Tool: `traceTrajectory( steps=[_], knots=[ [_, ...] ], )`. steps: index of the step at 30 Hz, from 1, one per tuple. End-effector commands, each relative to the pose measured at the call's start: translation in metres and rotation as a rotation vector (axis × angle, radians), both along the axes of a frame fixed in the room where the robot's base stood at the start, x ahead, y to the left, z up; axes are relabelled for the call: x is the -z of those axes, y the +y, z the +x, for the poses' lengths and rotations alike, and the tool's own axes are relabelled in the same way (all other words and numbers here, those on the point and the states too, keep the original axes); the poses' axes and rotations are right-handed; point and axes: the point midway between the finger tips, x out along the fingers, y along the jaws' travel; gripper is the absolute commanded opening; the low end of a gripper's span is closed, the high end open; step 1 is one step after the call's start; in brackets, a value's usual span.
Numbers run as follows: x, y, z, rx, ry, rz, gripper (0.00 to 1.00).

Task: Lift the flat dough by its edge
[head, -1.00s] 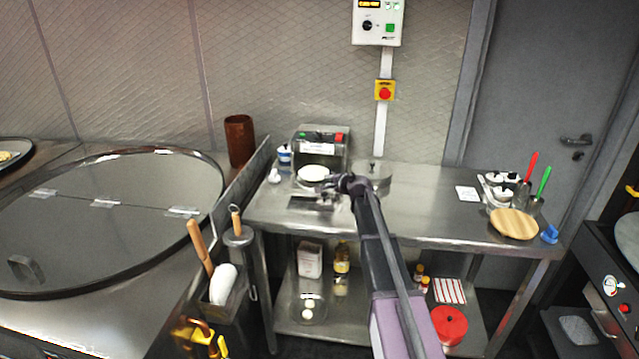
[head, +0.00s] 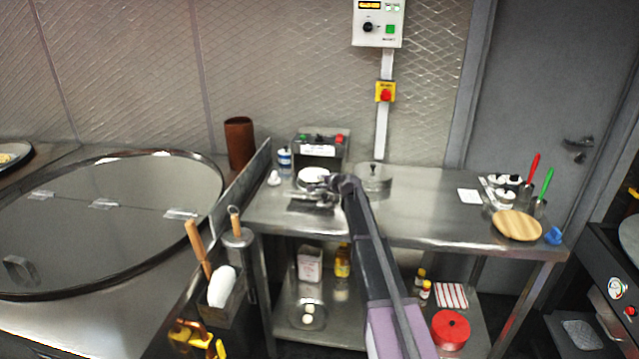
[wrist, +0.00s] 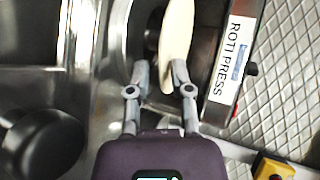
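The flat dough (head: 311,174) is a pale disc at the roti press (head: 317,148) on the steel table. In the wrist view the dough (wrist: 177,38) shows nearly edge-on as a thin cream shape beside the label "ROTI PRESS". My gripper (wrist: 161,76) is open, its two fingers apart. The dough's near edge reaches between the fingertips, close against the right finger and clear of the left one. In the head view my gripper (head: 322,190) is at the press, partly hidden by my arm.
A round lidded steel container (head: 374,178) stands just right of the press. A small blue-and-white jar (head: 285,158) stands to its left.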

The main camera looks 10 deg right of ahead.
Motion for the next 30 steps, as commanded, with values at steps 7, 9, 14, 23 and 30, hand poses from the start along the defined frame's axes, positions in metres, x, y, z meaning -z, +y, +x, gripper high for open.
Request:
traceTrajectory(
  steps=[7, 9, 14, 23, 30],
  knots=[
    [0.0, 0.0, 0.0, 0.0, 0.0, 0.0, 0.01],
    [0.0, 0.0, 0.0, 0.0, 0.0, 0.0, 0.0],
    [0.0, 0.0, 0.0, 0.0, 0.001, 0.0, 0.0],
    [-0.018, -0.001, 0.0, 0.0, 0.001, 0.0, 0.0],
    [-0.026, -0.001, 0.0, 0.0, 0.001, 0.0, 0.0]
  ],
)
